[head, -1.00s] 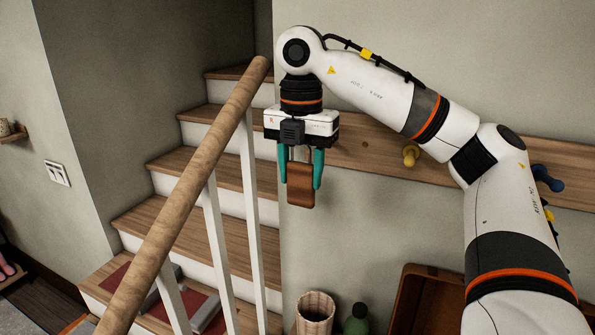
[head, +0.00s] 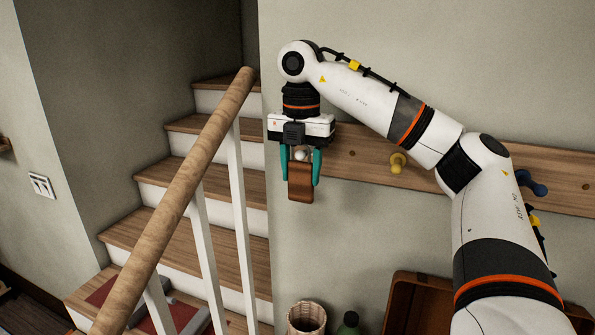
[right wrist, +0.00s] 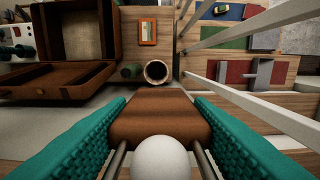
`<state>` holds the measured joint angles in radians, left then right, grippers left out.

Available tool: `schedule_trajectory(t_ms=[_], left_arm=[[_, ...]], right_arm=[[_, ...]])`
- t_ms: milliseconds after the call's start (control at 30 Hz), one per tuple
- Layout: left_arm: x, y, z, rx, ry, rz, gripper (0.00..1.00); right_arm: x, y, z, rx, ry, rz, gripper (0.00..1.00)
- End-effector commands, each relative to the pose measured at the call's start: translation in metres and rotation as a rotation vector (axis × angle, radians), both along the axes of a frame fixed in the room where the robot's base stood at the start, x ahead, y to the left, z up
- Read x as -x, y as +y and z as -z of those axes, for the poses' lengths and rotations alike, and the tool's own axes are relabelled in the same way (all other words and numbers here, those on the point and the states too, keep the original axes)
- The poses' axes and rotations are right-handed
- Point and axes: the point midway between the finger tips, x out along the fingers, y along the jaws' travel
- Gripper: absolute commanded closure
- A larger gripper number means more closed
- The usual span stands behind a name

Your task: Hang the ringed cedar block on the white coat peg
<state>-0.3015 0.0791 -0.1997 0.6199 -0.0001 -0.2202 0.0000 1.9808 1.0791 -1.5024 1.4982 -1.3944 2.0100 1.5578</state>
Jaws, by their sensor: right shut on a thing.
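The cedar block (head: 300,185) is reddish brown and hangs between the teal fingers of my right gripper (head: 301,168), which is shut on it. In the right wrist view the block (right wrist: 160,117) spans between both fingers. Two thin metal rods, seemingly sides of its ring (right wrist: 118,157), run toward the camera. The round white coat peg (right wrist: 160,158) shows between these rods; it also shows just above the block in the head view (head: 300,155). I cannot tell whether the ring is fully around the peg. My left gripper is out of view.
A wooden peg rail (head: 450,170) runs along the wall, with a yellow peg (head: 397,163) and a blue peg (head: 532,183). A wooden handrail (head: 190,180) and stairs lie left. Below are a basket (head: 306,317), a green bottle (head: 348,324) and an open brown case (head: 425,300).

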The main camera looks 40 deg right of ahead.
Motion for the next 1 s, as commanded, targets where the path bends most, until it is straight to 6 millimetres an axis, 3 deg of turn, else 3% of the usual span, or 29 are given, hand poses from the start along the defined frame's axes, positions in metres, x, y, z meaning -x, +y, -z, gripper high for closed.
schedule_trajectory(t_ms=[500,1000], left_arm=[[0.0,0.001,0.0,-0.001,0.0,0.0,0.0],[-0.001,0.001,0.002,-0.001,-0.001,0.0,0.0]], right_arm=[[-0.014,-0.027,0.005,0.001,0.002,0.002,0.75],[-0.018,-0.035,0.016,0.0,0.001,0.001,0.75]])
